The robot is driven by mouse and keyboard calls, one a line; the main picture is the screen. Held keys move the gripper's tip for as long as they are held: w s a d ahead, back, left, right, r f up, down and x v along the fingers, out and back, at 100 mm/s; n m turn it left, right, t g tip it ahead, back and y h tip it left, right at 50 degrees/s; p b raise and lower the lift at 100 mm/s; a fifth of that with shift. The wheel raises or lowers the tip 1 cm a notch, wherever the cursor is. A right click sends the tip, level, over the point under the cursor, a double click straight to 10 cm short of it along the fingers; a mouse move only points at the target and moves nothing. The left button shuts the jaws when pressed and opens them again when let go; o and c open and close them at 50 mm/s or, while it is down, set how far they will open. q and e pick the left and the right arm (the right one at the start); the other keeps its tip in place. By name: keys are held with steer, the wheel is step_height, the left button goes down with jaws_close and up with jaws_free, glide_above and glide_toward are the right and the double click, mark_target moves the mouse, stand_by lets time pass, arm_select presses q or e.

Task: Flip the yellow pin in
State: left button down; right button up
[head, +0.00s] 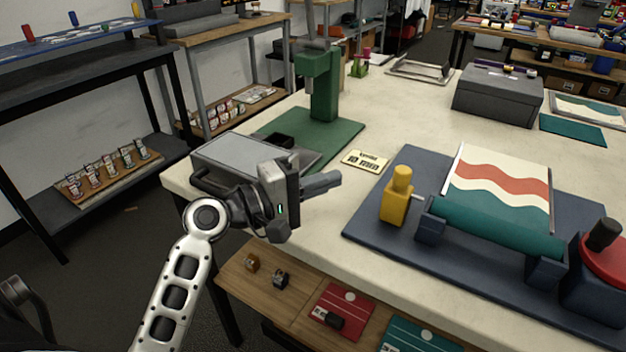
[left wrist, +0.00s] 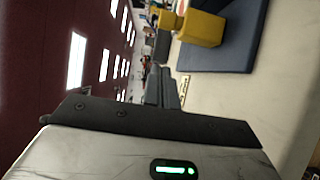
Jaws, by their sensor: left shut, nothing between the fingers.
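The yellow pin (head: 398,192) stands upright as a block with a rounded knob on top, at the left edge of a dark blue base (head: 375,227) on the table. It also shows in the left wrist view (left wrist: 203,29), turned sideways at the top. My left gripper (head: 335,179) is shut and empty. It is above the table's near left part, to the left of the pin and apart from it. In the left wrist view its fingers (left wrist: 163,88) point toward the upper middle. My right gripper is not in view.
A teal roller (head: 493,228) and a striped sheet (head: 499,184) are on the blue base, with a red round part (head: 606,262) at right. A green press (head: 322,85) and a "10 mm" card (head: 366,160) are behind my gripper. A shelf (head: 300,290) is below the tabletop.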

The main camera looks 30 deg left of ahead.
mark_target(398, 195)
arm_select(q)
steer(key=w+d+p, duration=0.1)
steer(key=w+d, duration=0.1)
steer(key=d, duration=0.1)
steer(key=w+d+p, duration=0.1)
steer(key=w+d, duration=0.2)
steer(key=shift+w+d, duration=0.1)
steer(key=shift+d, duration=0.15)
